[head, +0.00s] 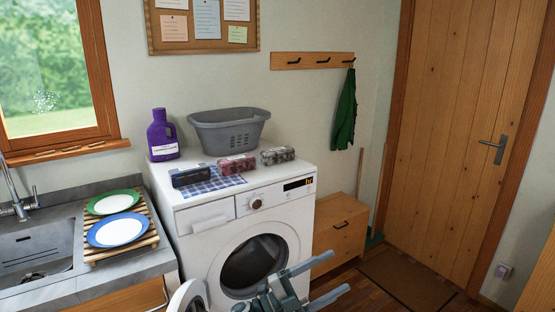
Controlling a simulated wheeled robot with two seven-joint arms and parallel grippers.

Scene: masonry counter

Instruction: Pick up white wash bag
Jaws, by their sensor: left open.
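No plainly white bag shows. Three small packs lie on top of the white washing machine (190,222): a dark one (190,177) on a blue checked cloth (212,184), a reddish one (237,164) with a pale label, and a grey speckled one (278,156) at the right. I cannot tell which is the white wash bag. My left gripper (338,272) is open and empty, low in front of the machine, its fingers pointing right, well below the packs. My right gripper is not in view.
A grey laundry basket (229,128) and a purple bottle (162,137) stand behind the packs. A sink (35,255) and two plates on a wooden rack (140,238) are at the left. A wooden cabinet (338,232) stands right of the machine. The machine top's front strip is clear.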

